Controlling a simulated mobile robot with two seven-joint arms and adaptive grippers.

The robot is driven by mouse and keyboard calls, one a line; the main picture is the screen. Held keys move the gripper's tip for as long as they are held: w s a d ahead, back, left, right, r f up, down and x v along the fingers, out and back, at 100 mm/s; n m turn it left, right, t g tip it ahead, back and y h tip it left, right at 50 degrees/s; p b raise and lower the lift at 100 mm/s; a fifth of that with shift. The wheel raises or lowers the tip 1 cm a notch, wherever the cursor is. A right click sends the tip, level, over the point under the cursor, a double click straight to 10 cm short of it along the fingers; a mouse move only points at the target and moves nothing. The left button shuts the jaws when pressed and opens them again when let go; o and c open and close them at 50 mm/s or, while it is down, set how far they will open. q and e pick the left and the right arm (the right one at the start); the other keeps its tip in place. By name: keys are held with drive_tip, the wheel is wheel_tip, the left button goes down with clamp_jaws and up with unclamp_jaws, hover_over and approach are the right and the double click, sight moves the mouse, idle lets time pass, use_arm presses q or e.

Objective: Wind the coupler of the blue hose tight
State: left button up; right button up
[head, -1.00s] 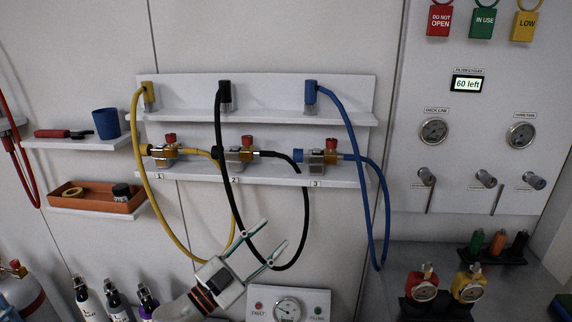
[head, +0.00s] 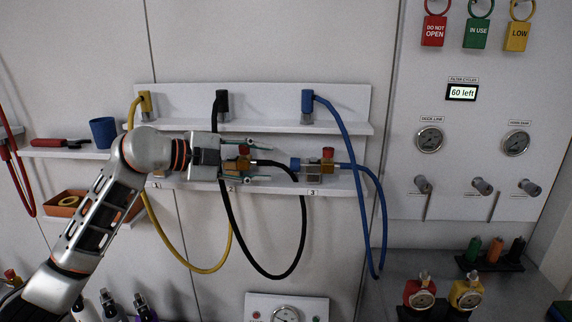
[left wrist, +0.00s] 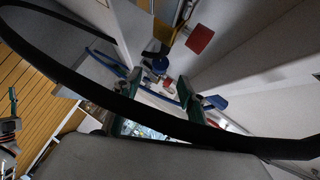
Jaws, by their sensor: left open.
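The blue hose (head: 362,165) hangs from the blue wall fitting (head: 308,100) and loops down to the right. Its lower end meets the brass valve at station 3 (head: 312,170), which has a red knob (head: 327,153). A small blue part (head: 295,163) shows at that valve's left side. How tight the coupler is cannot be told. My left gripper (head: 262,164) is open in front of station 2, pointing right toward station 3, apart from the blue hose. In the left wrist view, both fingers (left wrist: 160,90) stand apart behind a crossing black hose.
The black hose (head: 228,205) hangs close by my left gripper, with the station 2 valve (head: 240,163) just behind it. A yellow hose (head: 175,255) hangs to the left. The shelf (head: 340,184) runs below the valves. Gauges (head: 430,140) are at the right.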

sight(295, 165)
use_arm(q)
drive_tip(key=shift+p+x, duration=0.85)
drive_tip(key=shift+x, duration=3.05)
drive_tip(key=c, duration=1.1)
